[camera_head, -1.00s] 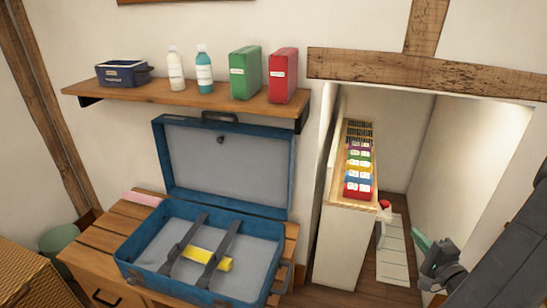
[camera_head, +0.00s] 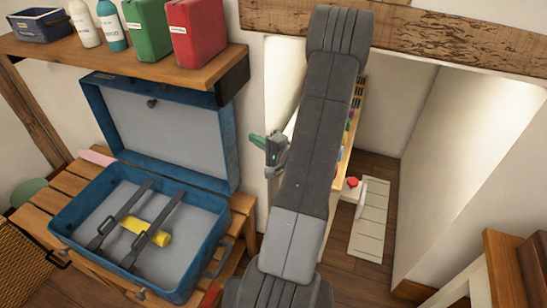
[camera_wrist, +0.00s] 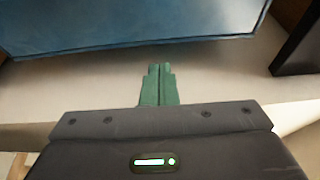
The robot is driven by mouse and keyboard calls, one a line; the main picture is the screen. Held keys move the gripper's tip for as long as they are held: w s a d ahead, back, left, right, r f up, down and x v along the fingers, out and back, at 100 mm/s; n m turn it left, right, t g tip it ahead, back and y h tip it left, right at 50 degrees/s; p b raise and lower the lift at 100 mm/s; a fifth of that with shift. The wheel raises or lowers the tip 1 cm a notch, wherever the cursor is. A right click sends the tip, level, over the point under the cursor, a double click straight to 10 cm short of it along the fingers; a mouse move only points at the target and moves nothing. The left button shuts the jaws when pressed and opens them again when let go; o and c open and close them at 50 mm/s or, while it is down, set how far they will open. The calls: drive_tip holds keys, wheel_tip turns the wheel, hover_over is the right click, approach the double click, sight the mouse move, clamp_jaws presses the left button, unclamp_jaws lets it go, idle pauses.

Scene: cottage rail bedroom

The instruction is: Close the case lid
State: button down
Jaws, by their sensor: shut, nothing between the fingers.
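A wooden shelf (camera_head: 150,70) above the lid holds a blue basket (camera_head: 40,25), bottles, a green box (camera_head: 148,28) and a red box (camera_head: 196,32). An alcove with a tall narrow cabinet is behind my arm. A wicker basket (camera_head: 25,260) stands at the left.

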drive_tip(key=p+x, duration=0.1)
drive_tip(key=x, duration=0.5)
drive_tip(key=shift+a, duration=0.2)
drive_tip(key=shift+s+b, duration=0.1)
drive_tip(key=shift+b, duration=0.25)
